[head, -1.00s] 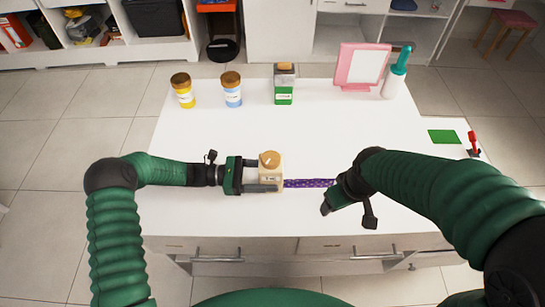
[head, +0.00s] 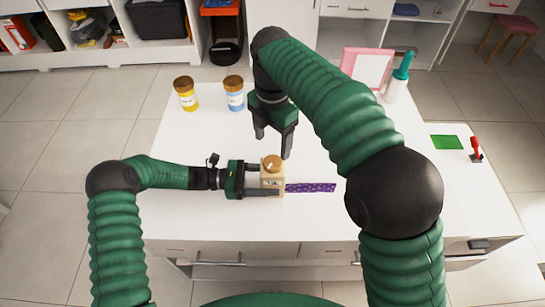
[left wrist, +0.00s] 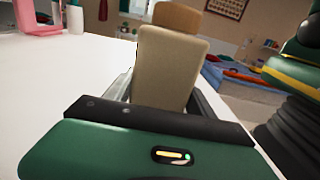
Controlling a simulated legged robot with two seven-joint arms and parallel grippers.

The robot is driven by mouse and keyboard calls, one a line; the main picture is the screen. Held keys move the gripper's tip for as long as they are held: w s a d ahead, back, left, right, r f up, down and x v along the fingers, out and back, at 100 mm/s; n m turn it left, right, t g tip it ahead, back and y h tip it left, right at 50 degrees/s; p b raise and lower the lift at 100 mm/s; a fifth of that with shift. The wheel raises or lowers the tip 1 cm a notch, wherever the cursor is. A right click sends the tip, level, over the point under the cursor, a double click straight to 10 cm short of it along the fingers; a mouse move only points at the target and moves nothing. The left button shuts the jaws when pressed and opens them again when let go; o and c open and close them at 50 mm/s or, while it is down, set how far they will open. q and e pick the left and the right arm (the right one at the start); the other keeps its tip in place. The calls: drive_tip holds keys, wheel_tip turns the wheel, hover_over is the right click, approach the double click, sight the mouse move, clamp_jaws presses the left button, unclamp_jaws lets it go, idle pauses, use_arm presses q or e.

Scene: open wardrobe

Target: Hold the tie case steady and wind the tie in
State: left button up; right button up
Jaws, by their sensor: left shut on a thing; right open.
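The tie case (head: 271,184) is a small tan box with a round wooden knob (head: 272,163) on top. It stands upright on the white table. My left gripper (head: 268,180) is shut on it from the left. The tan case (left wrist: 165,68) also fills the space between the jaws in the left wrist view. The purple patterned tie (head: 311,187) lies flat on the table, sticking out from the case's right side. My right gripper (head: 273,146) is open and empty, pointing down, just beyond the case and knob in the head view.
A yellow jar (head: 186,95) and a blue jar (head: 234,94) stand at the back left. A pink frame (head: 366,68) and a teal-topped bottle (head: 398,78) stand at the back right. A green patch (head: 446,142) and a red lever (head: 476,149) lie at the right.

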sight(272, 161)
wheel_tip(272, 161, down, 8)
drive_tip(key=shift+r, duration=0.25)
drive_tip(key=c, duration=1.4)
